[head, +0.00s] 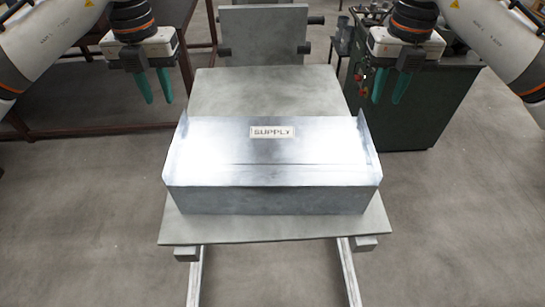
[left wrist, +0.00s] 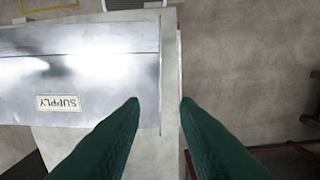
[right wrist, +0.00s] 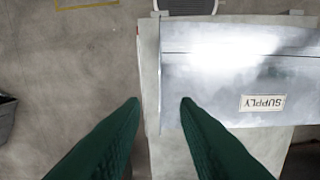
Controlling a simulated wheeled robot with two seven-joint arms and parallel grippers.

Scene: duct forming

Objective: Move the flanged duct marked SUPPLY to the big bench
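The flanged duct (head: 270,170) is a shiny metal box with a SUPPLY label on top and an upright flange at each end. It lies crosswise on a grey table (head: 240,228). My left gripper (head: 157,98) is open and empty, above and beyond the duct's left end. My right gripper (head: 388,98) is open and empty, above and beyond its right end. In the left wrist view the duct (left wrist: 110,90) lies below the left finger, its flange edge near the fingertips. In the right wrist view the duct (right wrist: 225,85) lies below the right finger.
A grey upright panel (head: 264,35) stands at the table's far end. A dark green cabinet (head: 430,105) with items on top is at the back right. A brown metal frame bench (head: 90,130) is at the back left. The floor on both sides is clear.

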